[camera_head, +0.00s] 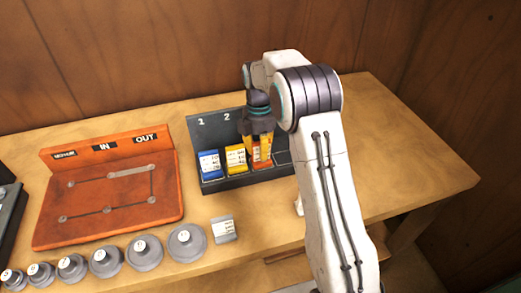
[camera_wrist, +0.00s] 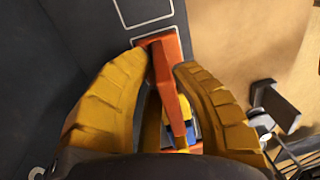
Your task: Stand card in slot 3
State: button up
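A dark rack (camera_head: 212,128) stands on the table, with the numbers 1 and 2 visible on its back panel. A blue card (camera_head: 209,164) stands at position 1 and a yellow card (camera_head: 236,158) at position 2. An orange-red card (camera_head: 262,151) is upright at the third position; its number is hidden behind my gripper (camera_head: 258,136). In the wrist view, my gripper (camera_wrist: 162,68) has its yellow fingers on both sides of the orange-red card (camera_wrist: 173,88), appearing to touch it. Whether its lower edge is seated is hidden. Outlined, empty rack space (camera_wrist: 143,12) lies beside it.
A grey card (camera_head: 223,229) is on the table in front of the rack. Several round grey weights (camera_head: 143,252) line the front edge. An orange board (camera_head: 108,200) marked IN and OUT is at left. The table right of my arm (camera_head: 405,150) is clear.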

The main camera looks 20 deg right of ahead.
jog(key=shift+o, duration=1.4)
notch_tip(320, 180, up, 12)
jog(key=w+p, duration=0.1)
jog(key=p, duration=0.1)
jog(key=s+r+m+t, duration=0.1)
jog(key=s+r+m, duration=0.3)
jog(key=s+r, duration=0.15)
jog(key=s+f+m+t, duration=0.2)
jog(key=s+m, duration=0.5)
jog(key=s, duration=0.5)
jog(key=s+f+m+t, duration=0.1)
jog(key=s+m+t, duration=0.1)
jog(key=s+m, duration=0.5)
jog(key=s, duration=0.5)
jog(key=shift+s+f, duration=0.35)
jog(key=shift+s, duration=0.05)
